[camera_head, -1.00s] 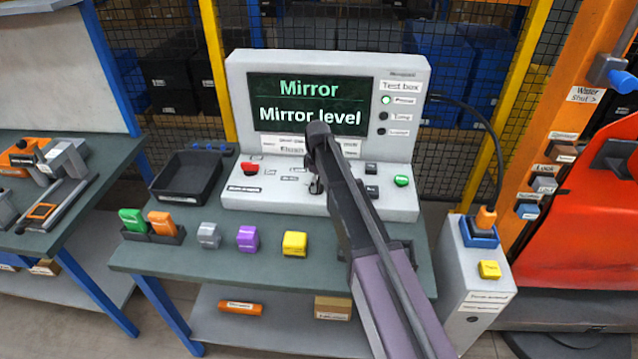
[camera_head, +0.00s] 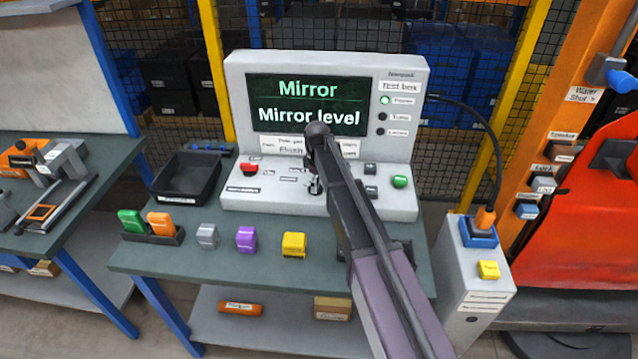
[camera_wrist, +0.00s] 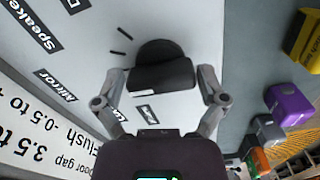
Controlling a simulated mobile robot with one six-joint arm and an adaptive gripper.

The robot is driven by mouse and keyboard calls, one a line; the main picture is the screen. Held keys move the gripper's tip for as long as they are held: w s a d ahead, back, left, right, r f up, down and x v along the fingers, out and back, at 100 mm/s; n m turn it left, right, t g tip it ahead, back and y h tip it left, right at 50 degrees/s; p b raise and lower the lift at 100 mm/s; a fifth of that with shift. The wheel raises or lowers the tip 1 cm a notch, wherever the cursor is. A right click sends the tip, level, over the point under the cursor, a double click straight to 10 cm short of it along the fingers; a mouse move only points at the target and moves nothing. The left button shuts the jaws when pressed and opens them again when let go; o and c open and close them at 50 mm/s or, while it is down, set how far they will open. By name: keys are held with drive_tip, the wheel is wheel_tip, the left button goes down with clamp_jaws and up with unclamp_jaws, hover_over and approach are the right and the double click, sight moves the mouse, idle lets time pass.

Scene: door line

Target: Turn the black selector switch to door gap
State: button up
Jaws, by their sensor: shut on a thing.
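The black selector switch (camera_wrist: 160,65) stands on the test box's light front panel (camera_wrist: 95,55), with a round base and a bar-shaped handle. In the wrist view my gripper (camera_wrist: 162,80) has one finger on each side of the handle and is shut on it. Small dark labels beside it read Speaker and Mirror; another is cut off at the top edge. In the head view my gripper (camera_head: 316,184) is at the sloped panel and my arm hides most of the switch. The screen (camera_head: 308,103) reads "Mirror" and "Mirror level".
A red button (camera_head: 249,168) and a green button (camera_head: 400,181) flank the switch on the panel. A black tray (camera_head: 187,178) stands left of the box. Grey, purple and yellow (camera_head: 294,244) blocks stand along the bench front. A grey cabinet (camera_head: 470,285) stands at right.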

drive_tip(key=shift+a, duration=0.25)
idle(0.3)
drive_tip(key=o, duration=0.8)
